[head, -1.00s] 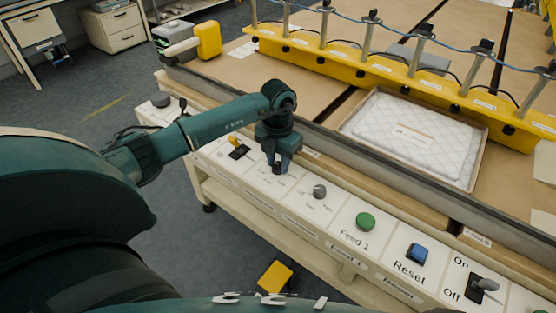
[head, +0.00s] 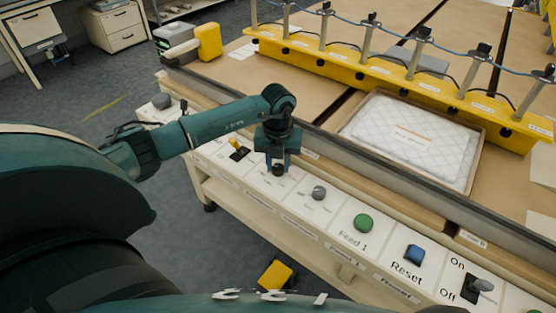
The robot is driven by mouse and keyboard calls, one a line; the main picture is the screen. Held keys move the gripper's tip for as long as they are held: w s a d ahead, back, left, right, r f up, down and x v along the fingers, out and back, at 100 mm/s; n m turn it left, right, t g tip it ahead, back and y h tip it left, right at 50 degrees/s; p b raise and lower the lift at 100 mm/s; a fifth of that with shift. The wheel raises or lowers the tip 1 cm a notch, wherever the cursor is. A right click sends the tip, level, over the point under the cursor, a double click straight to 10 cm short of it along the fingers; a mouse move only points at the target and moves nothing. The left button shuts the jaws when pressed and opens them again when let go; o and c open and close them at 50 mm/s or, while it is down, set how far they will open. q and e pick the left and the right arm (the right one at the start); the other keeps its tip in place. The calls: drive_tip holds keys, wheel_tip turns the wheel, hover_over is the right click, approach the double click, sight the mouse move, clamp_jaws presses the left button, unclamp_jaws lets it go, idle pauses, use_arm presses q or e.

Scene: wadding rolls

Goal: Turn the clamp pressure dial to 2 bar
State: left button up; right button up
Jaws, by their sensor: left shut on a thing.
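A row of controls runs along the pale panel (head: 338,213) at the front edge of the machine. My left gripper (head: 278,168) points down over this panel, shut on a small dark knob (head: 279,171), which I take to be the clamp pressure dial. The fingers hide most of the knob, and its scale and pointer cannot be read. A grey knob (head: 319,193) sits just right of it, with its small labels too blurred to read. My right gripper is not in view.
Right along the panel are a green Feed 1 button (head: 363,223), a blue Reset button (head: 414,254) and an On/Off lever (head: 480,287). A yellow-handled switch (head: 237,148) stands left of my gripper. Behind are a quilted white pad (head: 405,137) and a yellow clamp bar (head: 400,83).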

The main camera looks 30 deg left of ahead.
sight(278, 167)
use_arm(q)
drive_tip(key=shift+n+p, duration=0.4)
drive_tip(key=shift+n, duration=1.2)
drive_tip(key=o, duration=1)
drive_tip(key=shift+c, duration=0.2)
wheel_tip(278, 167, up, 13)
drive_tip(key=shift+b, duration=0.45)
